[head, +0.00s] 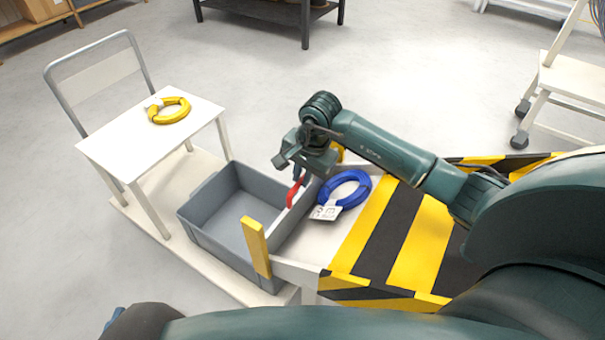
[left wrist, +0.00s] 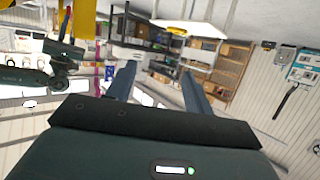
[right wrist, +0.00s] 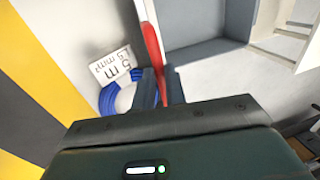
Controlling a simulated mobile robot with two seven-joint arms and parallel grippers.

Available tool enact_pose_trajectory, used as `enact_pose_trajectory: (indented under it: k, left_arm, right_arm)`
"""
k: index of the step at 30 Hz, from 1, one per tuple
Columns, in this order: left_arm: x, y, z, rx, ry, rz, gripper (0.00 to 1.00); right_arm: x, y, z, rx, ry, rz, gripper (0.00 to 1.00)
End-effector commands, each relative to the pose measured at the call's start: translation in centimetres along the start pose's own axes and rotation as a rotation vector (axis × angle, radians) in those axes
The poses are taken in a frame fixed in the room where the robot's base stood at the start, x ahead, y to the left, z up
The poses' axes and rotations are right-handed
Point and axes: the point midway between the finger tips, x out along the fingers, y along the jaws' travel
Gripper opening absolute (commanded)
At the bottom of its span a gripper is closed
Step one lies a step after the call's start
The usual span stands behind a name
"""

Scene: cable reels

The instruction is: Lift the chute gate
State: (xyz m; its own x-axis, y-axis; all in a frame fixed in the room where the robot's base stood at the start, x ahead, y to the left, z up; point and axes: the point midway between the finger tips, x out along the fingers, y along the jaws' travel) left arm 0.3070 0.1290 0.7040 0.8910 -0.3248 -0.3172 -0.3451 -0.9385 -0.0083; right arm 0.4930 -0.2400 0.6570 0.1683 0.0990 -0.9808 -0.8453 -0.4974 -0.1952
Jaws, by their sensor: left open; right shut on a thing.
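The red gate handle (head: 294,193) stands at the chute's lower end, beside the grey bin; it also shows in the right wrist view (right wrist: 152,45). My right gripper (head: 298,174) is shut on it, with the red piece between the fingers in the right wrist view (right wrist: 160,88). The gate panel is hard to make out. A blue cable coil (head: 343,187) with a white label (head: 326,212) lies in the chute close behind the handle. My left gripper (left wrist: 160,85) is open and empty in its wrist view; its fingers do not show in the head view.
The open grey bin (head: 196,212) is empty at the chute's mouth. A yellow post (head: 256,248) stands at the near side of the mouth. Yellow-black striped panels (head: 385,240) flank the chute.

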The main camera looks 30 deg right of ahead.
Motion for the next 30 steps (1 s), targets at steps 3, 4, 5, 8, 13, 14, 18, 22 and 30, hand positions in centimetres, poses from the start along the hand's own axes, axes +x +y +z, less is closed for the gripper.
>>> enact_pose_trajectory:
  k: [3,4,5,8,13,14,18,22,30]
  left_arm:
    - [0.0,0.0,0.0,0.0,0.0,0.001,0.52]
    - [0.0,0.0,0.0,0.0,0.0,0.001,0.52]
    - [0.0,0.0,0.0,0.0,0.0,0.001,0.52]
    - [0.0,0.0,0.0,0.0,0.0,0.001,0.52]
    - [-0.1,0.0,-0.3,-0.001,0.001,0.001,0.52]
    - [-0.1,0.0,-0.5,-0.003,0.003,0.001,0.52]
    - [-1.1,-0.5,-2.7,-0.036,0.024,-0.013,0.52]
    - [-2.6,-1.1,-3.8,-0.086,0.037,-0.039,0.52]
    - [-3.3,-1.5,-4.5,-0.12,0.054,-0.054,0.52]
  right_arm:
    - [0.0,0.0,0.0,0.0,0.0,0.0,0.0]
    - [0.0,0.0,0.0,0.0,0.0,0.0,0.0]
    - [0.0,0.0,0.0,0.0,0.0,0.0,0.0]
    - [0.0,0.0,0.0,0.0,0.0,0.001,0.0]
    - [-0.4,-0.1,-0.1,0.0,0.001,0.0,0.0]
    - [-0.8,-0.2,-0.1,-0.001,0.002,-0.001,0.0]
    - [-4.2,-0.9,-0.2,-0.001,0.005,-0.003,0.0]
    - [-7.1,-1.5,-0.2,-0.001,0.004,-0.003,0.0]
    - [-9.0,-1.8,-0.1,0.001,0.0,-0.001,0.0]
